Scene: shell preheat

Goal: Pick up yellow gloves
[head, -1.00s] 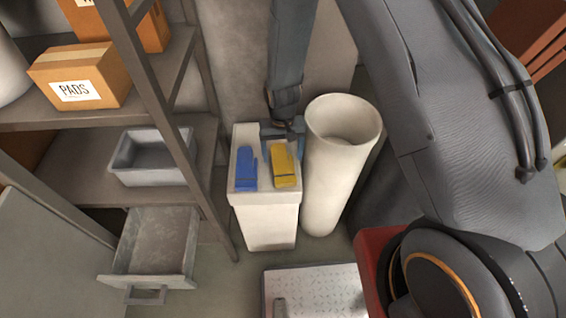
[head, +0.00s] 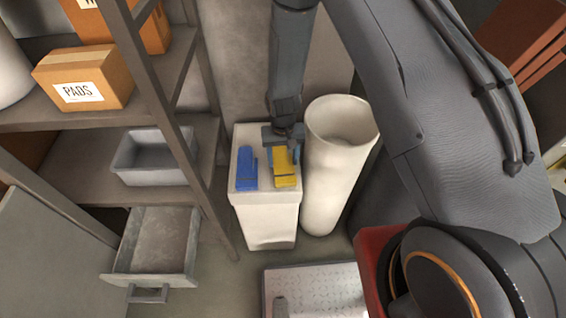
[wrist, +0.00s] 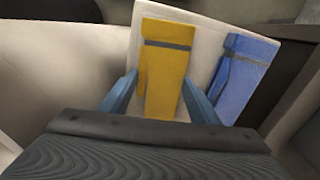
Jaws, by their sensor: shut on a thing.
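The yellow gloves (head: 285,178), a flat folded bundle with a dark band, lie on top of a white bin-like stand (head: 268,222), on its right side. They also show in the wrist view (wrist: 163,75), between the two blue-grey fingers. My gripper (head: 283,152) is at the back end of the yellow gloves and shut on them; it also shows in the wrist view (wrist: 155,98). A blue pair of gloves (head: 247,170) lies beside them on the left, apart from the fingers; it is at the right in the wrist view (wrist: 242,75).
A tall white cylinder (head: 335,195) stands close on the right of the stand. A shelf with a grey bin (head: 150,172) and cardboard boxes (head: 84,80) is at the left. An open drawer (head: 155,245) juts out below. A metal plate (head: 320,290) lies in front.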

